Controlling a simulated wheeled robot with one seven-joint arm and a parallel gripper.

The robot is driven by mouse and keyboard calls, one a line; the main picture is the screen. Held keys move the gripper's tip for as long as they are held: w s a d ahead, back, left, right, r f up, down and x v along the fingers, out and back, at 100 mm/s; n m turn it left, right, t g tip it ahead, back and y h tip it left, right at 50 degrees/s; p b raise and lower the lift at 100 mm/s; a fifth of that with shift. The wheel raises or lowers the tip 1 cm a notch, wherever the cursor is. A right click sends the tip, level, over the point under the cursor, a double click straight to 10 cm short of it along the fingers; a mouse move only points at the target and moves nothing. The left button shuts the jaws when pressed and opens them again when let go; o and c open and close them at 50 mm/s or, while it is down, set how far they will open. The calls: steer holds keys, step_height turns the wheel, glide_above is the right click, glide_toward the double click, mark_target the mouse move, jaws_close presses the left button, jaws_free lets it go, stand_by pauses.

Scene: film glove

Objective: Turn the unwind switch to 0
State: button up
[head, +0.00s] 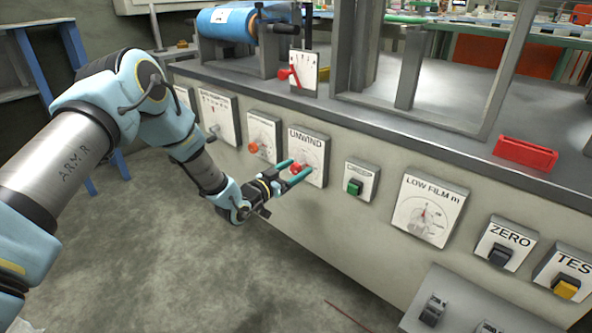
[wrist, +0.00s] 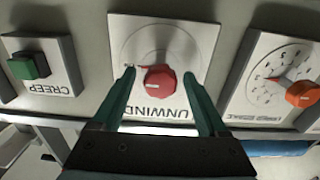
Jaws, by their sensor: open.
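The unwind switch is a red knob (wrist: 159,79) on a white plate labelled UNWIND (head: 318,146). The plate is on the front of the grey machine, and it appears upside down in the wrist view. The knob also shows in the head view (head: 296,167), partly hidden by my gripper. My gripper (head: 291,172) is open in front of the plate. In the wrist view its two green fingers (wrist: 161,88) stand on either side of the knob, with a visible gap on both sides. The knob's exact setting is too small to read.
An orange-red knob plate (head: 264,131) is left of UNWIND in the head view. A green CREEP button (head: 355,186) is to its right. Further right are LOW FILM (head: 427,215), ZERO (head: 505,243) and TEST (head: 566,276) plates.

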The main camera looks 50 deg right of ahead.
steer(key=shift+d, duration=0.2)
jaws_close()
stand_by(0.6)
